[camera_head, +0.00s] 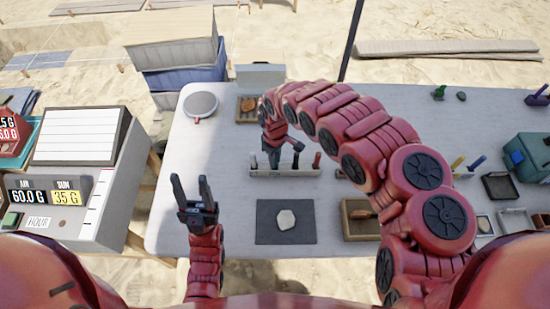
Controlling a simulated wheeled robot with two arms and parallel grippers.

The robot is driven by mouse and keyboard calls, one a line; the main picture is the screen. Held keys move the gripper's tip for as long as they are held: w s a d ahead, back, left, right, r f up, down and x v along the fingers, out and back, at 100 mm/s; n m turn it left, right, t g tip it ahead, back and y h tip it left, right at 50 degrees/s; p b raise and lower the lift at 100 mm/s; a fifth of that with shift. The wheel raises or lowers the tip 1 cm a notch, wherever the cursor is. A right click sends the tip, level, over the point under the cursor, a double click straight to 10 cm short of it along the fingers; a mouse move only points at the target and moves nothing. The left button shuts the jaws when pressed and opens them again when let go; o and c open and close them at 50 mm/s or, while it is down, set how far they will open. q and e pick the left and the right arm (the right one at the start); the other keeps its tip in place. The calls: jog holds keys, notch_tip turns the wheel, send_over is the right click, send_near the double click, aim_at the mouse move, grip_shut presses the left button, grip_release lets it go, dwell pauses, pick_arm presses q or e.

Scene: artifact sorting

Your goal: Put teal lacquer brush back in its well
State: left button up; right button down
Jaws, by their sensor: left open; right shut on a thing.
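A pale brush rack (285,173) with wells stands near the middle of the white table. Several upright handles stand along it, one with a red top (317,160) at the right end. My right gripper (271,158) reaches down from the far side over the left part of the rack and is shut on a slim thing, apparently the teal lacquer brush. The gripper mostly hides it, so I cannot tell whether its tip is in a well. My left gripper (190,184) is open and empty, above the table's left part, fingers pointing up in the picture.
A dark mat (264,231) with a pale stone (286,219) lies in front of the rack. A wooden tray (352,232) is to its right, partly behind my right arm. A round grey dish (201,104) sits back left. A teal box (524,160) stands far right.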

jog(key=shift+f, duration=0.2)
jog(key=c, duration=0.8)
grip_release()
jog(key=shift+r, duration=0.1)
jog(key=shift+o, duration=0.2)
